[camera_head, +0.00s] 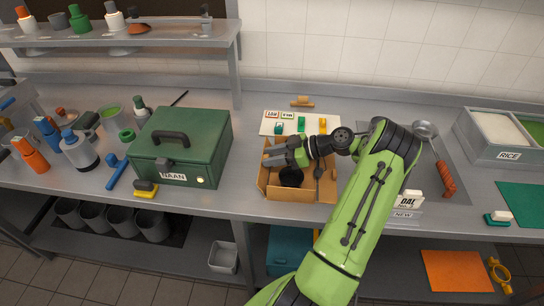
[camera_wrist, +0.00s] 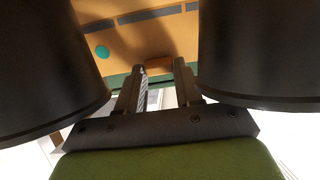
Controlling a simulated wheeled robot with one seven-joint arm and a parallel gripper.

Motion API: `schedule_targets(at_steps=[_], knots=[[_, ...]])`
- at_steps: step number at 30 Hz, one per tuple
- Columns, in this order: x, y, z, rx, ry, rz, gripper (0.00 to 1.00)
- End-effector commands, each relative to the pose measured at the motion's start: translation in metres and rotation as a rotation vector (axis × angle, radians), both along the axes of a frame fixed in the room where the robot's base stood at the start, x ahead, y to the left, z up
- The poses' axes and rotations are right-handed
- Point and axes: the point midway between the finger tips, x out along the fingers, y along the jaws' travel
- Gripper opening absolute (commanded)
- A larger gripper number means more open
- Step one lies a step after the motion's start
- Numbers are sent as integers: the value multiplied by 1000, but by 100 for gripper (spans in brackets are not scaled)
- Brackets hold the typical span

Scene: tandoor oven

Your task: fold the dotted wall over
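An open cardboard box (camera_head: 328,190) stands on the steel counter. It holds a black round thing (camera_head: 291,177) and a dark long-handled utensil (camera_head: 318,172). My gripper (camera_head: 268,157) reaches over the box's back left part, fingers pointing left. In the wrist view a tan cardboard surface (camera_wrist: 145,38) fills the top, with one teal dot (camera_wrist: 102,52) and dark dashes. My two fingers (camera_wrist: 158,72) show apart there, with a small brown patch beyond the gap. I cannot tell whether they touch the cardboard. My gripper and arm hide part of the box's back and right sides.
A green NAAN box (camera_head: 205,140) stands close left of the cardboard box. Behind is a card with small coloured blocks (camera_head: 300,124). To the right are a DAL block (camera_head: 411,199), a ladle (camera_head: 438,160) and a RICE bin (camera_head: 500,130). A narrow strip of counter in front is clear.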

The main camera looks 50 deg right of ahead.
Motion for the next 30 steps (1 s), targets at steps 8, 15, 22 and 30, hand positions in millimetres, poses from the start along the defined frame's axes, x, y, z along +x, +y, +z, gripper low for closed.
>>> schedule_targets(at_steps=[8,15,22,30], knots=[[0,0,0,0,0,0,60],[-6,-6,4,-3,-1,-3,60],[-50,-41,28,-3,-2,-7,60],[-101,-79,56,0,-4,-3,60]])
